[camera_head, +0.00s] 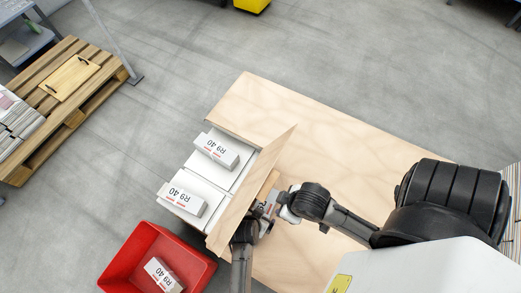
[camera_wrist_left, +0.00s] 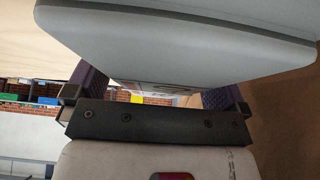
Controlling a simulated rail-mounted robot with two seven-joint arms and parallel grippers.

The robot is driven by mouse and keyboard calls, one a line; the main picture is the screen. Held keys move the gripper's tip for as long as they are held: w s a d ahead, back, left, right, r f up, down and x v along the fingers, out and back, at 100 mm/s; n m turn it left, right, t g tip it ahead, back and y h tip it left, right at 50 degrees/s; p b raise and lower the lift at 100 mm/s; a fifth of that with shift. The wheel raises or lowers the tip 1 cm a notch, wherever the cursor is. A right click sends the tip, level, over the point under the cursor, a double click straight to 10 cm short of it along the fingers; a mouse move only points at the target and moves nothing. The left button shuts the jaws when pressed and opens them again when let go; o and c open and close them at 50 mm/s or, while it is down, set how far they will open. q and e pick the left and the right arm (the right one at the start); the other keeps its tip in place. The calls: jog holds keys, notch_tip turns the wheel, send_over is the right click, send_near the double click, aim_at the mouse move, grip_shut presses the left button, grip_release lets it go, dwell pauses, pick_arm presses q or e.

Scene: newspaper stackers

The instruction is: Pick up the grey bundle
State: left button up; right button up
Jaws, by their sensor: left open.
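Several pale grey-white bundles marked "R9 40" show in the head view. One bundle (camera_head: 215,151) lies at the rear of the wooden stacker (camera_head: 270,100) and another bundle (camera_head: 184,200) lies nearer the front, both on white stacks. A third bundle (camera_head: 166,275) lies in the red crate (camera_head: 128,264). My left gripper (camera_wrist_left: 155,92) has its fingers apart in the wrist view. A large smooth pale grey shape (camera_wrist_left: 180,45) fills the top of that view, close beyond the fingers. I cannot tell what it is. In the head view the fingertips are hidden behind the tilted panel.
The tilted wooden panel (camera_head: 255,190) stands between my arm and the bundles. A bare wooden top (camera_head: 350,150) spreads to the right. A pallet (camera_head: 75,105) with papers stands at the left. The grey floor (camera_head: 160,120) between is clear.

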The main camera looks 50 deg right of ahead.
pick_arm(q)
jog(key=shift+w+d+f+b, duration=0.1)
jog(key=shift+d+f+b, duration=0.4)
jog(key=shift+d, duration=0.3)
jog(key=shift+a, duration=0.1)
jog(key=c, duration=1.6)
jog(key=shift+r, duration=0.1)
jog(key=shift+c, duration=0.3)
jog(key=shift+r, duration=0.1)
